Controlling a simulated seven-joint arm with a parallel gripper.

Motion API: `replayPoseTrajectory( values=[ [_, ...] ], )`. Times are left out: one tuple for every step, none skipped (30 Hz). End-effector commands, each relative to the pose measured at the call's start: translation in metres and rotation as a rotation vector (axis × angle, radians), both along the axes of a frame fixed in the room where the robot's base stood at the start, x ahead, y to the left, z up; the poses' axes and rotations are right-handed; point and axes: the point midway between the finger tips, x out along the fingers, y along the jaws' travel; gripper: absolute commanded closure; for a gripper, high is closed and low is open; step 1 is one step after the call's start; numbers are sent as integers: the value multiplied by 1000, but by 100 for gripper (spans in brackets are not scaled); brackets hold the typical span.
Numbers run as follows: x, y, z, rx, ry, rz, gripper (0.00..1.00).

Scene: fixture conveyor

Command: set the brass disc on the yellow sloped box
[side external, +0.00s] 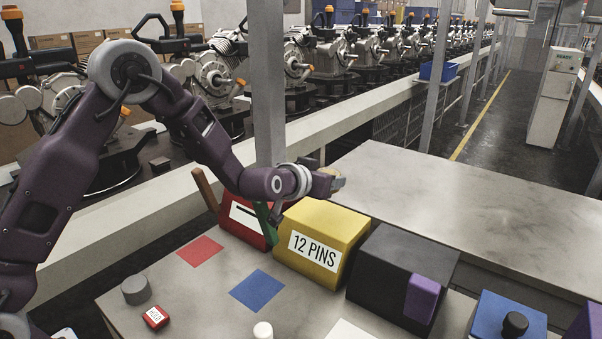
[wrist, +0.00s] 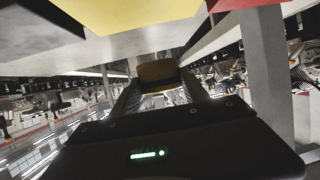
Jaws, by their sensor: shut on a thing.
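The yellow sloped box (side external: 345,221) stands on the grey table with a "12 PINS" label on its front. Part of its yellow surface shows at the top of the wrist view (wrist: 140,12). My gripper (side external: 331,183) is shut on the brass disc (side external: 337,175), just above the back of the box in the side view. The disc shows between the fingers in the wrist view (wrist: 157,73). The disc appears tilted, and the fingers hide part of it. A gap between disc and box cannot be judged clearly.
A red box (side external: 240,232) with a green piece (side external: 265,222) stands left of the yellow box. A black box (side external: 385,270) with a purple piece (side external: 420,297) stands right. A grey post (side external: 268,90) rises close behind my wrist. The table (side external: 480,210) behind is clear.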

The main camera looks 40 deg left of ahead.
Motion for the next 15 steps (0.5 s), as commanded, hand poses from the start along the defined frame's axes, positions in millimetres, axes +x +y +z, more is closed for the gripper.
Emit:
replayPoseTrajectory(
  values=[
    [1,-1,0,0,-1,1,100],
    [1,-2,0,0,-1,1,100],
    [1,-1,0,0,-1,1,100],
    [1,-1,0,0,-1,1,100],
    [1,-1,0,0,-1,1,100],
    [1,-1,0,0,-1,1,100],
    [1,-1,0,0,-1,1,100],
    [1,-1,0,0,-1,1,100],
    [0,-2,1,-2,-2,0,100],
    [0,-1,-1,-3,-1,0,100],
    [0,-1,-3,-3,0,0,100],
    [0,-1,-7,-3,2,0,100],
    [0,-1,-11,-3,2,0,100],
    [0,-1,-15,-2,1,0,100],
    [0,-1,-21,-3,3,0,100]
  ],
)
